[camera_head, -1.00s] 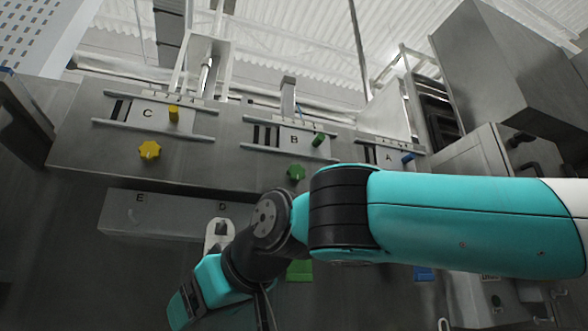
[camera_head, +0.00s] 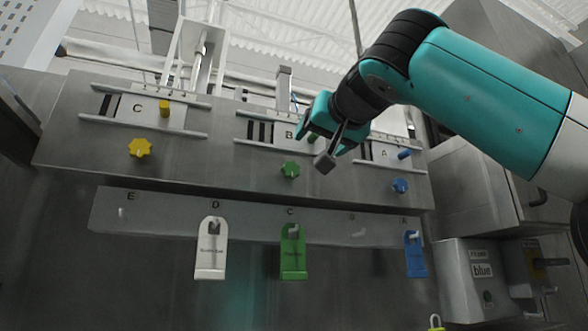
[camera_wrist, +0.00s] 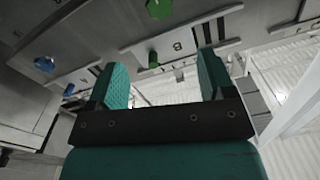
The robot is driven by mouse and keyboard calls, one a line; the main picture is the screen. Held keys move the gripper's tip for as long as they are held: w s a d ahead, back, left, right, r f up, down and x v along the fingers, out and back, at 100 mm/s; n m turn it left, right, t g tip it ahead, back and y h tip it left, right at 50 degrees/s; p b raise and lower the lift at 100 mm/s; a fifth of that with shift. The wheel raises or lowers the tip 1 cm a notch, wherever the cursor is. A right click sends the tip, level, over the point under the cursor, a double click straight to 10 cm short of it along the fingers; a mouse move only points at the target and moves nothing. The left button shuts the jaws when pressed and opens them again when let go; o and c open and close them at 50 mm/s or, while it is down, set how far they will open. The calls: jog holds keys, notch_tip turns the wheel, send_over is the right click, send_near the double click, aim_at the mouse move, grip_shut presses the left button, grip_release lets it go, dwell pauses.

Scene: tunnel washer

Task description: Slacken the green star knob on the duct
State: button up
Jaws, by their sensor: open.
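The green star knob (camera_head: 290,170) sits on the steel duct face below the plate marked B, and it also shows at the top of the wrist view (camera_wrist: 159,8). My gripper (camera_head: 328,150) is in front of the B plate, up and right of the star knob and apart from it. In the wrist view my gripper (camera_wrist: 160,85) has its two teal fingers wide apart with nothing between them. A small green handle (camera_wrist: 153,60) on the B slide shows beyond the fingers; in the head view my gripper partly covers it.
A yellow star knob (camera_head: 139,148) is at left under C, and a blue star knob (camera_head: 400,185) at right under A. Below, a rail (camera_head: 160,215) carries a white tag (camera_head: 211,255), a green tag (camera_head: 293,260) and a blue tag (camera_head: 415,258).

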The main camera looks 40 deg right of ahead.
aim_at(293, 168)
jog(key=p+x, duration=0.2)
jog(key=x, duration=1.1)
jog(key=shift+w+d, duration=0.2)
jog(key=shift+w, duration=0.15)
jog(key=shift+w+d+f, duration=0.1)
jog(key=shift+w, duration=0.45)
jog(key=c, duration=0.9)
